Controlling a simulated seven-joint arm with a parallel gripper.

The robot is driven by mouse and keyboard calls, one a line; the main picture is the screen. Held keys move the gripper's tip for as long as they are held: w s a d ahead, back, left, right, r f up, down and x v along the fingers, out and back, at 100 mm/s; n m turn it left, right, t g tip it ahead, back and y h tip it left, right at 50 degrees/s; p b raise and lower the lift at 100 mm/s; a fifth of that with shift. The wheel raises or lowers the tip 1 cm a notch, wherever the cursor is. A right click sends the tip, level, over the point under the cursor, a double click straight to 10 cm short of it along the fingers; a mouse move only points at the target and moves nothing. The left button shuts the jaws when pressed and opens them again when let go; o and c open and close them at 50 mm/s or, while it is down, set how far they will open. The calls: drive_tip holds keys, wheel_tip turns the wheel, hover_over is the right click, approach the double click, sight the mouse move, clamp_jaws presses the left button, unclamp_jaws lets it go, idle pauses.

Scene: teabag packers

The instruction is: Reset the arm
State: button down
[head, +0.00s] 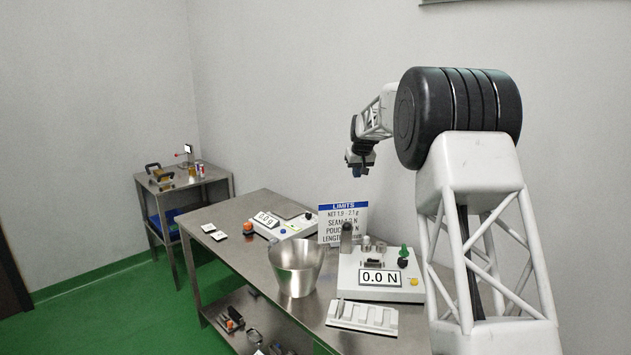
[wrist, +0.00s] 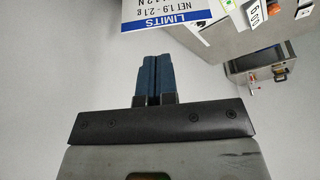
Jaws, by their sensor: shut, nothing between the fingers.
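My gripper (head: 359,170) hangs in the air above the steel table (head: 232,262), behind and above the limits sign (head: 343,224) in the head view. In the wrist view its two blue fingers (wrist: 154,72) are together, with nothing between them. My arm is bent and reaches up and over from the right. The limits sign also shows upside down at the top of the wrist view (wrist: 178,14), apart from the fingers.
A steel bucket (head: 296,268), a scale reading 0.0 g (head: 290,227), a tester reading 0.0 N (head: 380,279) and a white slotted tray (head: 362,317) stand on the table. A side table (head: 186,199) stands at the back left. The air around my gripper looks clear.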

drive_tip(key=s+d+r, duration=0.1)
drive_tip(key=s+r, duration=0.2)
drive_tip(key=s, duration=1)
drive_tip(key=s+r+m, duration=0.1)
drive_tip(key=s+r, duration=0.3)
drive_tip(key=s, duration=0.9)
drive_tip(key=s+d+r, duration=0.1)
drive_tip(key=s+r, duration=0.2)
drive_tip(key=s, duration=1)
drive_tip(key=s+f, duration=0.4)
drive_tip(key=s, duration=0.9)
drive_tip(key=s+d+f+m+g, duration=0.1)
drive_tip(key=s+f, duration=0.3)
drive_tip(key=s, duration=0.9)
drive_tip(key=s+f+h, duration=0.1)
drive_tip(key=s+f, duration=0.3)
drive_tip(key=s, duration=0.9)
drive_tip(key=shift+s+d+f+m, duration=0.2)
drive_tip(key=shift+d+f+m, duration=0.05)
drive_tip(key=shift+m, duration=0.05)
